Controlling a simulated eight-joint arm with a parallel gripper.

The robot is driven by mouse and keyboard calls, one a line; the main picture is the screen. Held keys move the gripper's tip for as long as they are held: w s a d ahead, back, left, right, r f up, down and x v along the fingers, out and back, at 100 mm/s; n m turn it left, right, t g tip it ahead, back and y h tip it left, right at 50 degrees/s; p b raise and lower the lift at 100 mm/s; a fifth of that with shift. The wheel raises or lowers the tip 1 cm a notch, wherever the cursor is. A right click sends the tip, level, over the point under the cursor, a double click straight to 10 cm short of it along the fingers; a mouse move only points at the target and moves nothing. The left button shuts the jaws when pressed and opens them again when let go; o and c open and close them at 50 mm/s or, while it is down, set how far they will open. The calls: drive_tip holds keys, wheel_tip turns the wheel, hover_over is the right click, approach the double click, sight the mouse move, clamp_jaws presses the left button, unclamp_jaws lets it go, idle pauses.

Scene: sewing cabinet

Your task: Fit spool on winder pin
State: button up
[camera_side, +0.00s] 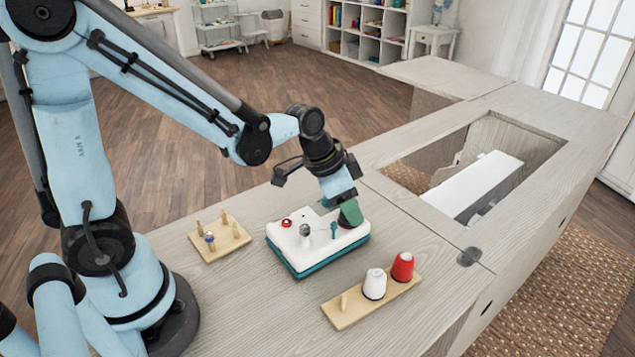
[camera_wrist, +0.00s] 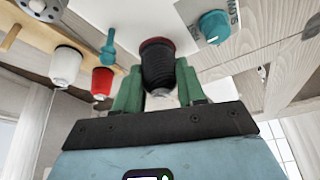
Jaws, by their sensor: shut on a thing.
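A black spool (camera_wrist: 163,75) with a dark red rim is between the green fingers of my gripper (camera_wrist: 160,92) in the wrist view; my gripper is shut on it. In the side view my gripper (camera_side: 351,214) is at the right end of the white winder (camera_side: 318,240) with its teal base, and the spool is mostly hidden. A small teal post (camera_side: 333,229) stands on the winder top and also shows in the wrist view (camera_wrist: 108,47). I cannot make out the winder pin, nor whether the spool touches anything.
A wooden rack (camera_side: 337,319) holds a white cone (camera_side: 374,283) and a red cone (camera_side: 402,266) in front of the winder. A pegged board (camera_side: 220,252) lies to the left. A cabinet opening (camera_side: 405,176) lies to the right.

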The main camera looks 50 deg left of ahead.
drive_tip(key=shift+f, duration=0.1)
drive_tip(key=o, duration=1.1)
drive_tip(key=v, duration=1.2)
drive_tip(key=shift+s+a+f+n+t+y, duration=0.35)
drive_tip(key=shift+s+a+f+n+t, duration=0.1)
drive_tip(key=shift+s+n, duration=0.35)
drive_tip(key=shift+s+a+f+n+t+y, duration=0.3)
drive_tip(key=shift+s+f+n+t+y, duration=0.15)
drive_tip(key=shift+s+n, duration=0.4)
drive_tip(key=shift+s+a+f+n+t+y, duration=0.35)
drive_tip(key=shift+s+f+n+t, duration=0.2)
drive_tip(key=shift+n, duration=0.4)
